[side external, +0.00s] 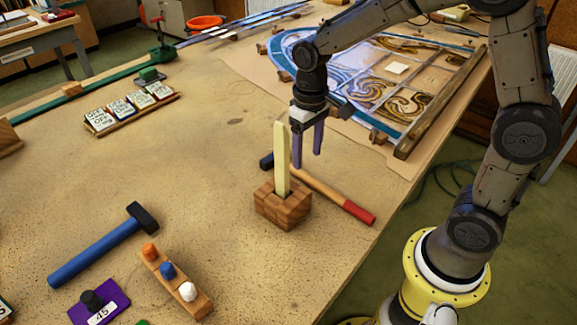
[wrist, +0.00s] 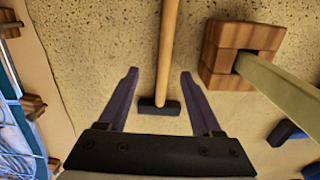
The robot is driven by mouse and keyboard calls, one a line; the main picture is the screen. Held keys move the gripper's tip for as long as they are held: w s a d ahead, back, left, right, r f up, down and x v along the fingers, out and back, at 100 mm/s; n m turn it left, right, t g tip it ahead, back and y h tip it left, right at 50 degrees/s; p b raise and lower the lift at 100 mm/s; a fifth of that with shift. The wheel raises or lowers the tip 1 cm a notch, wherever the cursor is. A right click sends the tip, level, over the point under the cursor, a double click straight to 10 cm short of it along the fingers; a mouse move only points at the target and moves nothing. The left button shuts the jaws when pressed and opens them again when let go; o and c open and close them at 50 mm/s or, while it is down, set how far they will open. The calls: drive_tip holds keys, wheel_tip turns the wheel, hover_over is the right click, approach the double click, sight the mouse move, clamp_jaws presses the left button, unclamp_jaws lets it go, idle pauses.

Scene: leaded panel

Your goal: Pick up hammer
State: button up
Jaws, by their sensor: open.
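A hammer with a wooden handle and red grip (side external: 350,205) lies on the table behind the wooden block. Its dark head (side external: 267,161) is at the left end. In the wrist view its handle (wrist: 169,45) runs up from the head (wrist: 160,107), between my fingers in the picture. My gripper (side external: 307,160) is open and empty, pointing down above the handle near the head; the exact height is hard to tell. A second hammer with a blue handle (side external: 97,251) and black head lies at the front left, away from my gripper.
The wooden block (side external: 283,207) holds an upright pale strip (side external: 281,160) close beside my gripper. A peg rack (side external: 176,282) and purple piece (side external: 99,303) lie at the front left. The leaded panel (side external: 395,68) is behind.

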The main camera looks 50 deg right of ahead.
sight(305, 174)
drive_tip(key=shift+s+a+f, duration=0.1)
drive_tip(key=shift+a+f, duration=0.1)
drive_tip(key=shift+f, duration=1.2)
drive_tip(key=shift+s+a+f, duration=0.1)
drive_tip(key=shift+a+f, duration=0.1)
drive_tip(key=shift+f, duration=1.15)
drive_tip(key=shift+r, duration=0.1)
clamp_jaws()
